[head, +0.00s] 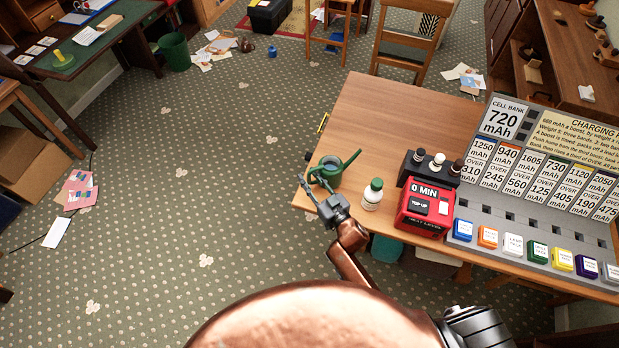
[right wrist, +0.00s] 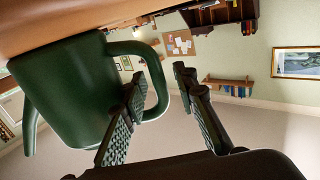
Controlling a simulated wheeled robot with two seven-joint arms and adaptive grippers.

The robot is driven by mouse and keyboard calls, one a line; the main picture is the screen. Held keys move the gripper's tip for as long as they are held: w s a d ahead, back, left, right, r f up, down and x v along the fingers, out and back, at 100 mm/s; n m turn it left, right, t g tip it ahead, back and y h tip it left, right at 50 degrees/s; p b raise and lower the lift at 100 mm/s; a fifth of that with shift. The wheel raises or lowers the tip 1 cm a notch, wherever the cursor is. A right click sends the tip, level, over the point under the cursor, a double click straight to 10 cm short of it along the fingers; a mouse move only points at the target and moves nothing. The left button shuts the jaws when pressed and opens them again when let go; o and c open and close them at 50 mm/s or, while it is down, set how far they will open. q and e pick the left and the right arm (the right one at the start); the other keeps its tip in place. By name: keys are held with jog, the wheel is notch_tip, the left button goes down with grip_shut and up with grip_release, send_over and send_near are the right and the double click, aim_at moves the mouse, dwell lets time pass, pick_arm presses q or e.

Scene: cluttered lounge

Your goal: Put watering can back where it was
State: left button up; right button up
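The green watering can (head: 330,171) stands on the wooden table near its front left corner, spout pointing up and right in the head view. In the right wrist view the can (right wrist: 65,90) fills the left side, with its looped handle (right wrist: 160,88) towards my fingers. My right gripper (head: 322,192) is at the can's near side. Its fingers (right wrist: 160,100) are spread, one on each side of the handle's outer bar, with a visible gap to the right finger. Whether the left finger touches the handle I cannot tell. My left gripper is not in view.
A white bottle with a green cap (head: 372,194) stands just right of the can. Beyond it are a red timer box (head: 424,210), a dark holder (head: 430,170) and the charging board (head: 540,190). The wooden table (head: 375,120) is bare behind the can.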

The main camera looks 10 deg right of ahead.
jog(key=p+v, duration=0.1)
jog(key=v, duration=1.1)
jog(key=shift+r, duration=0.2)
